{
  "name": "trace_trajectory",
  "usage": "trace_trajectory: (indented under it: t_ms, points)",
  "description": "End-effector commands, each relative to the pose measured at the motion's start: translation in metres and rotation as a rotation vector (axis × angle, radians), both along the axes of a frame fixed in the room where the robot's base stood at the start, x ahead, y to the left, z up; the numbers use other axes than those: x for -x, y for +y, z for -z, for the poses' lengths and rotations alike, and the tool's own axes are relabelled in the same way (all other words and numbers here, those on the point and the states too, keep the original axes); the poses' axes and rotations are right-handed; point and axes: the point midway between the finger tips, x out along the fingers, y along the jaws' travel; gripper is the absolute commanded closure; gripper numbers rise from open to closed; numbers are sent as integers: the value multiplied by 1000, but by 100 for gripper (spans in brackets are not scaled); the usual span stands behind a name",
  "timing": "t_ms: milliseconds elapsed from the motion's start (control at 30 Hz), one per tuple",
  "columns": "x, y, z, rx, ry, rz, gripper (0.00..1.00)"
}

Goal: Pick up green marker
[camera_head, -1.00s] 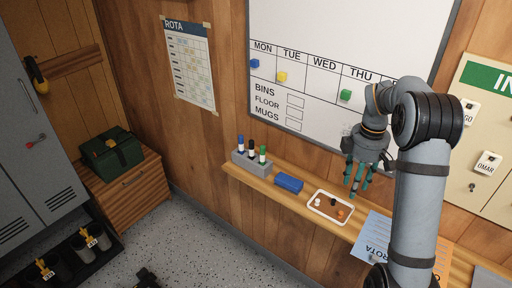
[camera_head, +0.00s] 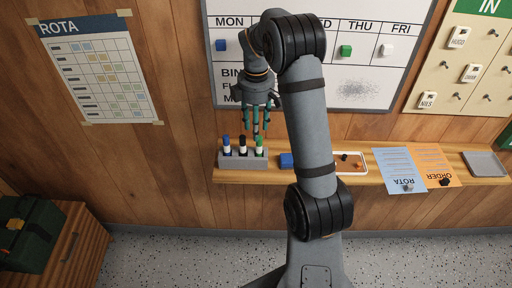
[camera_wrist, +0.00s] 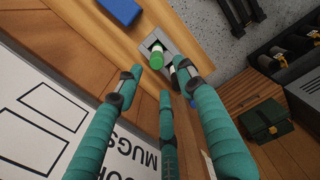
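The green marker (camera_head: 260,146) stands upright, green cap up, at the right end of a grey holder (camera_head: 243,162) on the wooden shelf. A black marker (camera_head: 242,145) and a blue marker (camera_head: 226,145) stand beside it. In the wrist view the green marker (camera_wrist: 156,59) shows just beyond the fingertips, between the left and right fingers. My gripper (camera_head: 256,130), with teal fingers, is open and empty just above the holder's right end. Its spread fingers also show in the wrist view (camera_wrist: 158,80). The right finger partly hides the other markers there.
A blue block (camera_head: 286,160) lies right of the holder, then a white-rimmed tray (camera_head: 364,164) with small items. Blue and orange sheets and a grey tray (camera_head: 485,164) lie farther right. The whiteboard (camera_head: 215,75) is on the wall close behind my gripper.

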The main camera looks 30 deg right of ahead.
Motion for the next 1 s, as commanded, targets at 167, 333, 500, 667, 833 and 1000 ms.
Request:
trace_trajectory:
  t_ms: [167,333,500,667,833,1000]
  points:
    - [1,-1,23,0,2,1,62]
    - [3,-2,35,-1,4,1,62]
    - [8,-5,59,-1,5,-1,62]
    - [7,-5,77,-1,2,0,62]
    - [6,-5,80,0,-1,0,62]
    - [6,-5,80,0,-1,0,67]
